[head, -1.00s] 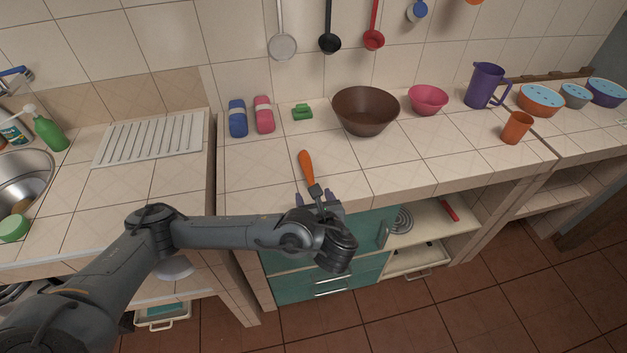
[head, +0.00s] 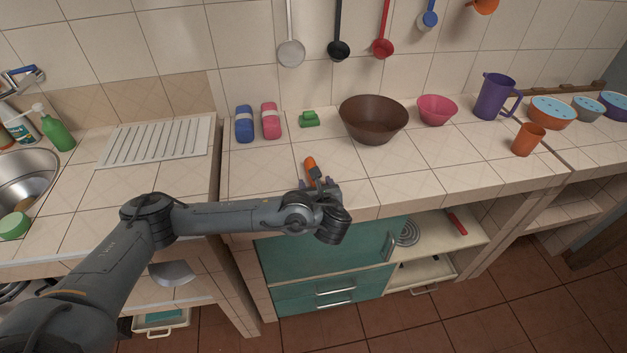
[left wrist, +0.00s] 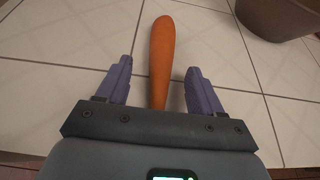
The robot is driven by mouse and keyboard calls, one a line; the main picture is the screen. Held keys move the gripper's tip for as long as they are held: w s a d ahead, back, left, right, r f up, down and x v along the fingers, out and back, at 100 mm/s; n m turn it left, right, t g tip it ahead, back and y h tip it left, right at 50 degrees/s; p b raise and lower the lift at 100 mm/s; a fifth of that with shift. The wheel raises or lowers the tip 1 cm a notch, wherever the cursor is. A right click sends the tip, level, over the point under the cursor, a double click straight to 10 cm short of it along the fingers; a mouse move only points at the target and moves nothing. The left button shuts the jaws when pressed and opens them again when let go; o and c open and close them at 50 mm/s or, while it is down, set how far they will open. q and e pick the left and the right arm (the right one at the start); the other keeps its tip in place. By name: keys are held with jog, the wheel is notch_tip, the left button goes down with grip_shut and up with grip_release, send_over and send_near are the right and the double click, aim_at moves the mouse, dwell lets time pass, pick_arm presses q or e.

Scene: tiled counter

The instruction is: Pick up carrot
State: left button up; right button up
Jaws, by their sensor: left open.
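The orange carrot (head: 310,164) lies on the tiled counter near its front edge. Its near part is hidden by my gripper in the head view. In the left wrist view the carrot (left wrist: 162,58) runs lengthwise, its near end between the fingers. My left gripper (head: 320,186) is open. Its two purple fingers stand on either side of the carrot in the left wrist view (left wrist: 158,82), with a gap on each side. My right gripper does not show.
A brown bowl (head: 373,120) stands behind and right of the carrot. A green item (head: 310,119), a pink item (head: 271,121) and a blue item (head: 245,124) are at the back. Counter tiles around the carrot are clear. Teal drawers (head: 330,262) are below the counter edge.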

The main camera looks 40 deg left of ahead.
pick_arm(q)
jog(key=shift+w+a+f, duration=0.15)
jog(key=shift+w+a, duration=0.1)
jog(key=c, duration=1.1)
jog(key=shift+r, duration=0.2)
